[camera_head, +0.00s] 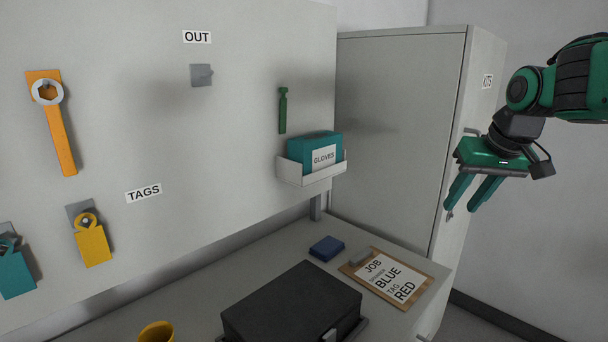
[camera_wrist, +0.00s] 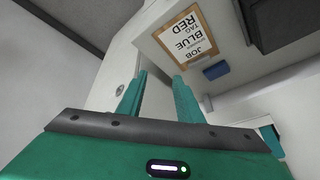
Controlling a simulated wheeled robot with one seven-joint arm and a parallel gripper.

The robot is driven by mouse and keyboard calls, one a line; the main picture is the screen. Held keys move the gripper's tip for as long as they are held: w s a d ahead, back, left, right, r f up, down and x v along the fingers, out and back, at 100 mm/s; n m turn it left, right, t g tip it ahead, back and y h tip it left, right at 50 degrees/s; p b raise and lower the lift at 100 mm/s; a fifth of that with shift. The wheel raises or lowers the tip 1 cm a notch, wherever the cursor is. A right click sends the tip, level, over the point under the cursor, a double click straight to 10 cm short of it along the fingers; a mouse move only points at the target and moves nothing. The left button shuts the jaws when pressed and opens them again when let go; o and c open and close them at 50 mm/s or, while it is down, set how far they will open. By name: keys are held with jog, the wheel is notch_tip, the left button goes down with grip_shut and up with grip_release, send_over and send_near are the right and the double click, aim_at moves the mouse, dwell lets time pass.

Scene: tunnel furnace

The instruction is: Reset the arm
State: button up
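My gripper (camera_head: 463,212) is raised at the right in the head view, in front of the grey cabinet's edge and beyond the bench's right end. Its two green fingers point down and to the left. They stand apart with nothing visible between them. In the wrist view the gripper (camera_wrist: 158,82) also shows both fingers apart and empty. My arm reaches in from the upper right of the head view, and its elbow side is cut off by the frame.
A grey cabinet (camera_head: 400,130) stands behind my gripper. The bench (camera_head: 245,275) holds a black case (camera_head: 290,302), a blue block (camera_head: 327,248), a clipboard (camera_head: 388,278) and a yellow cup (camera_head: 157,332). The wall panel carries an orange wrench (camera_head: 60,140), tags (camera_head: 93,245) and a glove box (camera_head: 315,155).

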jog(key=s+d+f+m+g, duration=0.1)
jog(key=s+d+f+m, duration=0.1)
jog(key=s+f, duration=0.3)
jog(key=s+d+f+m+g, duration=0.1)
jog(key=s+f, duration=0.5)
jog(key=s, duration=0.8)
jog(key=s+d+f+m+g, duration=0.2)
jog(key=s+d+f+g, duration=0.1)
jog(key=s, duration=0.6)
notch_tip(320, 180, down, 2)
jog(key=shift+s+d+f+m, duration=0.15)
jog(key=shift+s+d+m, duration=0.15)
jog(key=shift+d, duration=0.4)
jog(key=shift+w, duration=0.1)
